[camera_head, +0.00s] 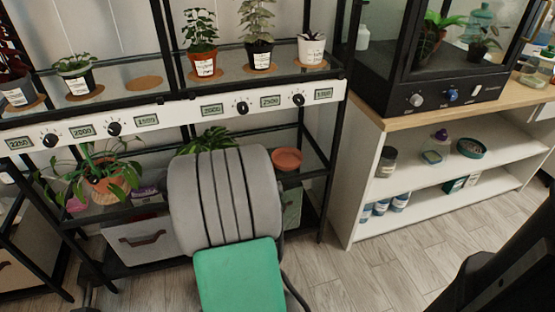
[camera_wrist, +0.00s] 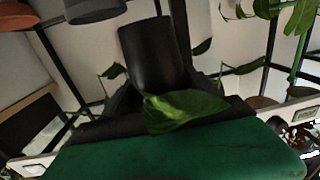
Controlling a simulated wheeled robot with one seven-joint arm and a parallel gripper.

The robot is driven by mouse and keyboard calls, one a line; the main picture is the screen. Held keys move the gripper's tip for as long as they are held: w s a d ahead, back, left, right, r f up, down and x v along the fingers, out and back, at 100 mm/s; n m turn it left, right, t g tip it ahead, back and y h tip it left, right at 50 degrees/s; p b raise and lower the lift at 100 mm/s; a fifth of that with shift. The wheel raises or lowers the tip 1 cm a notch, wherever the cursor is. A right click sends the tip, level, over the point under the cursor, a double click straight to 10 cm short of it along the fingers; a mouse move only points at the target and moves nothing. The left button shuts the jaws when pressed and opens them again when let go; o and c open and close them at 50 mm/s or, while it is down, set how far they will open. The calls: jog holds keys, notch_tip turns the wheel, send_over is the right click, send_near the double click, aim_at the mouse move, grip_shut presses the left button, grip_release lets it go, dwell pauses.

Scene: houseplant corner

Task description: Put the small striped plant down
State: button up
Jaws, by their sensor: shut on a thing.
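The small striped plant shows in the wrist view as a dark pot (camera_wrist: 150,50) with green leaves (camera_wrist: 185,110), one leaf close to the lens. My gripper (camera_wrist: 166,92) is shut on it; where the fingers meet the pot is dark and partly covered by the leaf. In the head view my arm hides the gripper and the pot. Green leaves (camera_head: 208,138) show just above my arm, at the lower glass shelf. I cannot tell whether the pot's base touches the shelf.
Above, a dial panel (camera_head: 180,113) fronts a shelf with several potted plants and a bare cork mat (camera_head: 145,83).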

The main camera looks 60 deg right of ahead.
jog(key=s+d+r+m+g+h, duration=0.3)
jog(key=s+d+m+g+h, duration=0.1)
jog(key=s+d, duration=1.2)
jog(key=b, duration=0.5)
send_over(287, 160)
notch_tip(287, 160, down, 13)
jog(key=shift+r, duration=0.2)
jog(key=shift+f+b, duration=0.35)
jog(key=shift+b, duration=0.2)
jog(key=o, duration=1.5)
jog(key=shift+o, duration=0.2)
jog(key=shift+r, duration=0.1)
